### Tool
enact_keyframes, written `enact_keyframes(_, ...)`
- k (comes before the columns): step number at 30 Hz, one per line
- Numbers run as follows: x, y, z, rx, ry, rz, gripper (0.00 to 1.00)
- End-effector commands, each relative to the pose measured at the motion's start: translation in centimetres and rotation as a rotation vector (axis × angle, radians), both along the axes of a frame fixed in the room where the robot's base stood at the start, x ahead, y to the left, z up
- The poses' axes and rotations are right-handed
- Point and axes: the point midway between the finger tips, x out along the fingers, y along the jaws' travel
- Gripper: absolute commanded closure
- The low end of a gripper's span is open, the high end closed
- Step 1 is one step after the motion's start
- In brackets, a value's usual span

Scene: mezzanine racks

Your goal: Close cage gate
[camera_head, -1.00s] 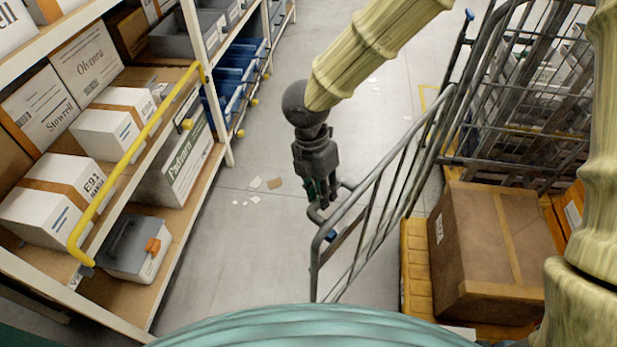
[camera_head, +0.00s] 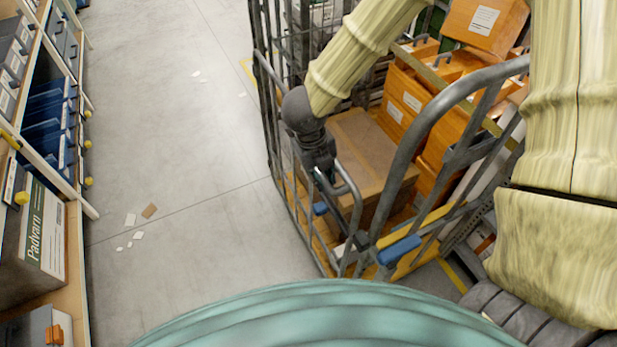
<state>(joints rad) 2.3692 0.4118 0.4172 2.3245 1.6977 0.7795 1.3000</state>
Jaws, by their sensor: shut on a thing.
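The cage gate (camera_head: 356,205) is a grey tubular frame with bars, along the near left side of the roll cage. My gripper (camera_head: 322,172) is shut on the top tube of the gate near its free end. My fingertips are partly hidden. The gate's free end is close to the cage's thick curved grey end frame (camera_head: 402,165). A blue piece (camera_head: 399,250) sits low on this frame, and a smaller blue piece (camera_head: 320,208) shows by the gate. I cannot tell whether gate and frame touch or are latched.
The cage holds a brown carton (camera_head: 372,150) and several orange boxes (camera_head: 408,92). A rack with blue bins (camera_head: 45,125) and a Padvarn box (camera_head: 42,235) stands at the left. Paper scraps (camera_head: 149,211) lie on the otherwise clear grey floor (camera_head: 190,130).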

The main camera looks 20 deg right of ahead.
Motion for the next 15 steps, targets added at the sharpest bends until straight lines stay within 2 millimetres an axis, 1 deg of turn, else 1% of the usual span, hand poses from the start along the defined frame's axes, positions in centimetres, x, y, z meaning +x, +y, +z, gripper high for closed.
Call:
enact_keyframes(6,0.5,-0.9,0.0,-0.003,0.000,0.038,1.00)
enact_keyframes(15,0.6,-1.4,0.1,-0.009,-0.003,0.038,1.00)
